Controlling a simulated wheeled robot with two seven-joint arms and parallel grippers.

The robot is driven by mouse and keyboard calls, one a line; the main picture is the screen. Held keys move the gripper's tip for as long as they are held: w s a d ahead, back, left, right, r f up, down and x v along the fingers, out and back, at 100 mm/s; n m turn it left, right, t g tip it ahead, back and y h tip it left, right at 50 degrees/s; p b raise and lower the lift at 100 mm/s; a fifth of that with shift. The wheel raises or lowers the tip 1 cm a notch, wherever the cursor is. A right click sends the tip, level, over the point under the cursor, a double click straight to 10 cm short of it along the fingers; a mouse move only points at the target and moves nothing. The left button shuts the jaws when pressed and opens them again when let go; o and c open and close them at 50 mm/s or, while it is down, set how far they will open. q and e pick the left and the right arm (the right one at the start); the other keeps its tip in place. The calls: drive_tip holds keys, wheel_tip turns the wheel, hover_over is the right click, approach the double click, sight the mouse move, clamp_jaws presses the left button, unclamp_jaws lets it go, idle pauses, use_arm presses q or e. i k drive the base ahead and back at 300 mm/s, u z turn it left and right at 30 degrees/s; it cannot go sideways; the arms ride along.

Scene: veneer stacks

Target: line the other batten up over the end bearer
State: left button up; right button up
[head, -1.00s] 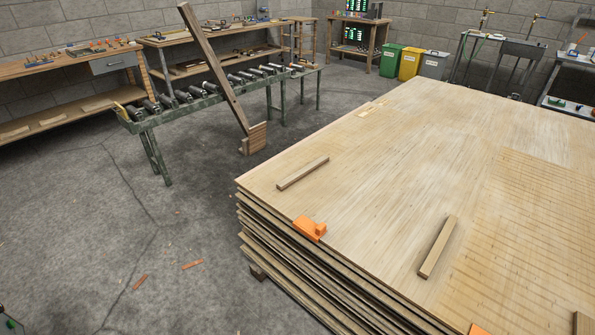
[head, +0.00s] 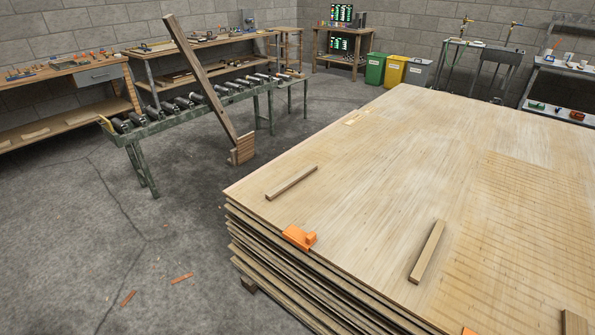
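A veneer stack (head: 370,160) fills the right side of the head view. On its top sheet lie a short wooden batten (head: 291,183) near the left edge and a second batten (head: 427,252) nearer the front. Part of a third wooden piece (head: 573,322) shows at the bottom right edge. A dark bearer end (head: 248,284) shows low under the stack's left corner; the rest of it is hidden. Neither gripper is in view.
An orange block (head: 299,237) sits on the stack's edge, and another (head: 468,331) is cut off below. A plank (head: 200,80) leans on the roller conveyor (head: 185,105).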

sight(271, 195)
drive_tip(key=z, duration=0.2)
drive_tip(key=i, duration=0.45)
drive_tip(key=u, duration=0.9)
